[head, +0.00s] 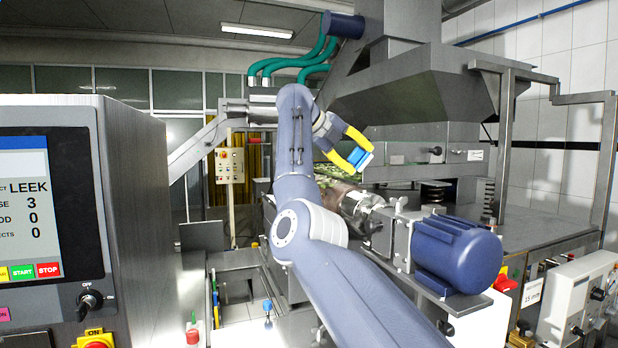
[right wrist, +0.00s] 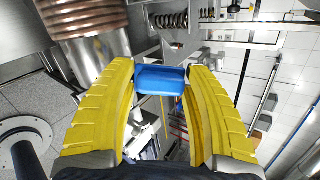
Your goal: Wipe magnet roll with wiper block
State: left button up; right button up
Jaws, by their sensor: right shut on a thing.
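My right gripper (head: 361,159) is shut on the blue wiper block (head: 365,160), held in the air above the machine. In the right wrist view the block (right wrist: 161,79) sits between the yellow fingertips (right wrist: 161,77). The magnet roll seems to be the shiny steel cylinder (head: 357,201) below the gripper, beside the blue motor. The forearm and gripper partly overlap this area. In the right wrist view a large cylinder with coppery ridges (right wrist: 84,14) shows at the upper left; I cannot tell if it is the roll. The block appears apart from it. My left gripper is out of view.
A blue motor (head: 457,256) stands right of the roll. A grey hopper (head: 415,100) hangs above and behind. A control cabinet with a screen (head: 45,200) fills the left side. A white control box (head: 578,297) is at the lower right.

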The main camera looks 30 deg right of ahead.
aim_at(336, 195)
jog(key=w+a+f+n+t, duration=0.4)
jog(key=w+a+f, duration=0.2)
jog(key=w+a, duration=0.35)
jog(key=shift+n, duration=0.3)
jog(key=shift+s+d+f, duration=0.25)
jog(key=shift+d+f, duration=0.25)
jog(key=shift+d, duration=0.15)
jog(key=shift+s+d+f, duration=0.3)
jog(key=shift+d+f, duration=0.2)
jog(key=shift+d, duration=0.15)
jog(key=shift+s+d+f, duration=0.25)
jog(key=shift+d+f, duration=0.25)
jog(key=shift+d, duration=0.15)
jog(key=shift+s+d+f, duration=0.1)
jog(key=shift+d+f, duration=0.55)
jog(key=shift+d, duration=0.25)
jog(key=shift+w+d+r, duration=0.1)
jog(key=shift+w+d, duration=0.1)
jog(key=shift+w, duration=0.95)
jog(key=shift+w+d+f, duration=0.1)
jog(key=shift+w+d, duration=0.1)
jog(key=shift+w, duration=0.95)
jog(key=shift+w+d+r, duration=0.1)
jog(key=shift+w+d, duration=0.1)
jog(key=shift+w, duration=1.2)
jog(key=shift+a, duration=0.1)
jog(key=shift+s+a, duration=0.25)
jog(key=shift+s, duration=1.65)
jog(key=shift+s+a, duration=0.2)
jog(key=shift+s, duration=1.65)
